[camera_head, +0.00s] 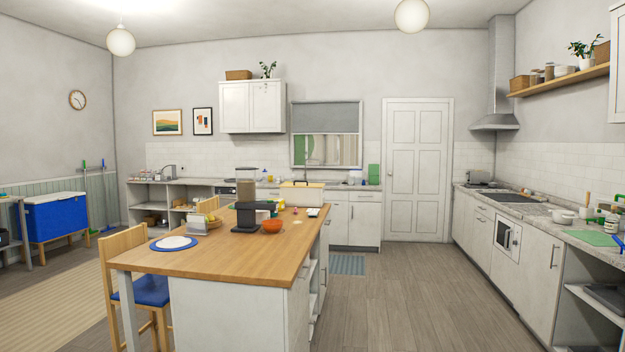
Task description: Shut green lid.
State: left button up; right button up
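I cannot pick out a green lid for certain. Small green bits (279,206) show among the items on the wooden island, too small to identify. A flat green sheet or board (594,238) lies on the right counter. A green upright panel (374,174) stands on the back counter near the door. Neither of my grippers is in view.
A blue chest (55,218) is far left. Floor (400,300) right of the island is clear.

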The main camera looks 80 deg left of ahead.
aim_at(373, 169)
jog(key=u, duration=2.2)
jog(key=i+u, duration=0.1)
jog(key=i+z, duration=0.15)
jog(key=i, duration=1.85)
jog(key=i+l, duration=0.1)
jog(key=i, duration=6.1)
jog(key=i+l, duration=0.15)
jog(key=i, duration=2.95)
